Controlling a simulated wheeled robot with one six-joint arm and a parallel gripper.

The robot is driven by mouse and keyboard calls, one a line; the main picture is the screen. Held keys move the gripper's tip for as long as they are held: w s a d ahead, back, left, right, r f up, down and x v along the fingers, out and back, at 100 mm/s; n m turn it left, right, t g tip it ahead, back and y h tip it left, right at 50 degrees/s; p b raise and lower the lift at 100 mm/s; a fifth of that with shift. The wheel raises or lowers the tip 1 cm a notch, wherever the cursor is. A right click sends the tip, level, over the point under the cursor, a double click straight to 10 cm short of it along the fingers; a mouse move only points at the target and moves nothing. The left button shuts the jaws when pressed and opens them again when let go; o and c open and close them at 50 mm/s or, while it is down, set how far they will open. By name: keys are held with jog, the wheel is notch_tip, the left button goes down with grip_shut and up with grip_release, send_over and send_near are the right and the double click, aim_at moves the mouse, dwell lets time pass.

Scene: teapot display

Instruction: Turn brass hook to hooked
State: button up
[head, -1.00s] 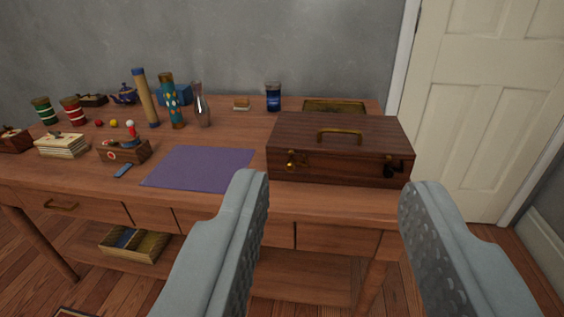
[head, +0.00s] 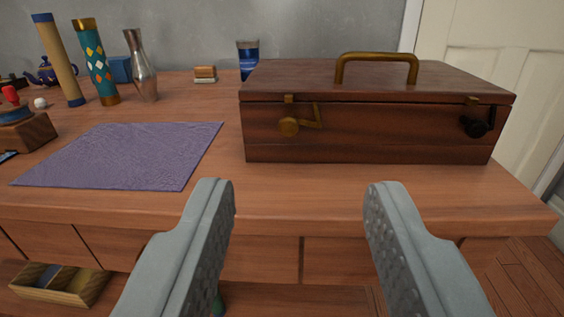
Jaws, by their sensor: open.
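The brass hook (head: 300,123) is on the front left of a dark wooden case (head: 365,135). Its round knob end is at the left, and a short arm points right with a small upturned tip. A small brass catch (head: 289,98) sits on the lid's edge above it; the hook looks apart from this catch. A black hook (head: 477,126) is on the front right of the case, below another brass catch (head: 472,101). The lid is down. My gripper (head: 300,190) is open and empty, in front of and below the case, touching nothing.
A brass handle (head: 376,68) stands up from the lid. A purple cloth (head: 125,155) lies left of the case on the wooden table (head: 290,190). A metal vase (head: 140,68) and cylinders stand behind the cloth. The table front before the case is clear.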

send_near(289, 130)
jog(key=w, duration=0.9)
jog(key=shift+a, duration=0.15)
dwell(0.3)
grip_shut()
jog(key=shift+n, duration=0.3)
jog(key=n, duration=0.5)
jog(key=shift+n, duration=0.3)
jog(key=n, duration=0.6)
jog(key=shift+n, duration=0.3)
